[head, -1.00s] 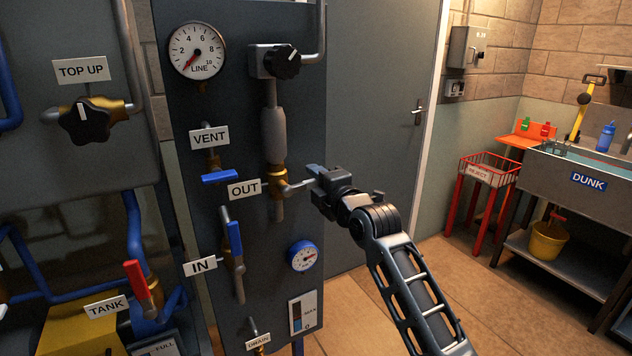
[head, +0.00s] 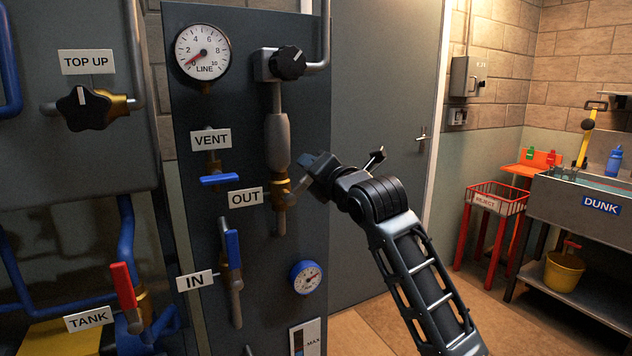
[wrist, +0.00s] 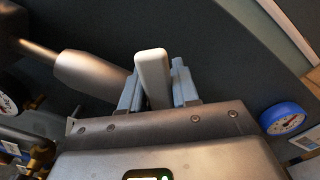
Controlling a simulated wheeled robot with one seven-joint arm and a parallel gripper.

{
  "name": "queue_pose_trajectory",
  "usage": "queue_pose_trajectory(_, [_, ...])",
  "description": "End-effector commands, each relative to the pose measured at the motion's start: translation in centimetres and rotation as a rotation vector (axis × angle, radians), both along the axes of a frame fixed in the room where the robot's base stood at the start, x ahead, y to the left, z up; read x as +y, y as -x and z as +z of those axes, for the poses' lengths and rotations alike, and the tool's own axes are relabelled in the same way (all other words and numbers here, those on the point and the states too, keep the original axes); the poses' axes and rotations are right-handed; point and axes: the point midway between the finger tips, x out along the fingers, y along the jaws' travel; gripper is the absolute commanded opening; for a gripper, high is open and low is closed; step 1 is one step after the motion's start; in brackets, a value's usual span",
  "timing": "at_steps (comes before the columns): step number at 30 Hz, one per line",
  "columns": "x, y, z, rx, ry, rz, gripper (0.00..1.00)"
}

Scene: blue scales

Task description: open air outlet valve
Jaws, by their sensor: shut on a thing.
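The air outlet valve (head: 280,190) is the brass fitting beside the OUT label (head: 245,197) on the dark panel, below a grey cylinder in the pipe. My gripper (head: 310,168) is just right of and slightly above the brass body, and it hides most of the valve's lever in the head view. In the wrist view, the pale grey lever (wrist: 152,72) stands between the two blue-grey fingers of my gripper (wrist: 156,84), which are shut on it. The lever seems to slant up and to the right from the valve.
The VENT valve's blue handle (head: 219,179) lies level, and the IN valve's blue handle (head: 233,249) is upright. A blue-rimmed gauge (head: 306,277) sits below my gripper. The LINE gauge (head: 203,51) reads near zero. A grey door (head: 385,90) is to the right.

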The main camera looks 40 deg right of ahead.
Motion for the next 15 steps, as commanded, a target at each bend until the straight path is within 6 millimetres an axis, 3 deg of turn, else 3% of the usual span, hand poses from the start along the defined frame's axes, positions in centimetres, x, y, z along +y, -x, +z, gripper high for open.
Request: queue_pose_trajectory(15, [0.55, -0.18, 0.40, 0.025, 0.081, 0.002, 0.00])
